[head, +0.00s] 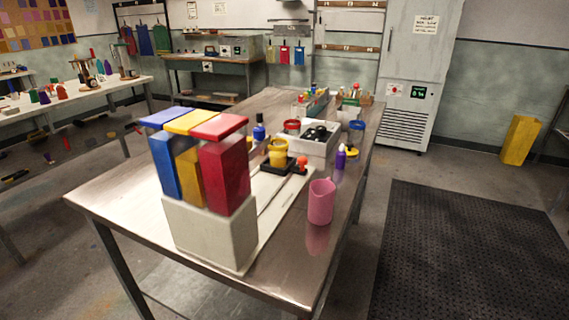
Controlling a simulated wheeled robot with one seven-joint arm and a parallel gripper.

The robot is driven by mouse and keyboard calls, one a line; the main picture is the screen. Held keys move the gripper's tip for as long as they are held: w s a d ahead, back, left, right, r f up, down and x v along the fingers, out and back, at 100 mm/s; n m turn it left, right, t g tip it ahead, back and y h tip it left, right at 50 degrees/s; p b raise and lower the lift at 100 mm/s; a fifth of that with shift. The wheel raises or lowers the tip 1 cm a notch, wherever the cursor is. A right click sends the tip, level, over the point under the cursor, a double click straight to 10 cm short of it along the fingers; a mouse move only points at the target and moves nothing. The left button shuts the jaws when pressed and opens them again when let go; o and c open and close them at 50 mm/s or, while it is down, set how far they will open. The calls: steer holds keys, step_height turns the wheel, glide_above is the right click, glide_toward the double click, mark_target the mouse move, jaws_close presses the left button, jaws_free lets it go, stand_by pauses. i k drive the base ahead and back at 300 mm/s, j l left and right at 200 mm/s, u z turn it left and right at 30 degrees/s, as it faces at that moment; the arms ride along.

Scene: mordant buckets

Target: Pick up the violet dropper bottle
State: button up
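The violet dropper bottle (341,158) stands upright on the steel table, near its right edge, behind the pink cup. It is small, with a violet body and a darker cap. My gripper does not show in the head view.
On the steel table (120,195), a pink cup (320,203) stands in front of the bottle. Blue, yellow and red tall containers (224,170) rise from a pale block (210,238) at the near left.

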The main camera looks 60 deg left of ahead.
mark_target(340, 155)
steer(key=u, duration=1.25)
steer(key=i+u, duration=0.3)
steer(key=i, duration=0.4)
steer(key=i+l, duration=0.15)
steer(key=l, duration=0.3)
steer(key=i+l+u, duration=0.15)
steer(key=l, duration=0.3)
steer(key=i+l, duration=0.1)
steer(key=l, duration=0.4)
steer(key=i+l+u, duration=0.15)
steer(key=l, duration=0.3)
steer(key=i+l, duration=0.1)
steer(key=l, duration=0.35)
steer(key=i+l+u, duration=0.15)
steer(key=l, duration=0.35)
steer(key=i+l+u, duration=0.1)
steer(key=l, duration=0.45)
steer(key=i+l+u, duration=0.1)
steer(key=l, duration=0.5)
steer(key=i+l+u, duration=0.1)
steer(key=l, duration=0.45)
steer(key=i+l+u, duration=0.1)
steer(key=l, duration=0.5)
steer(key=i+j, duration=0.1)
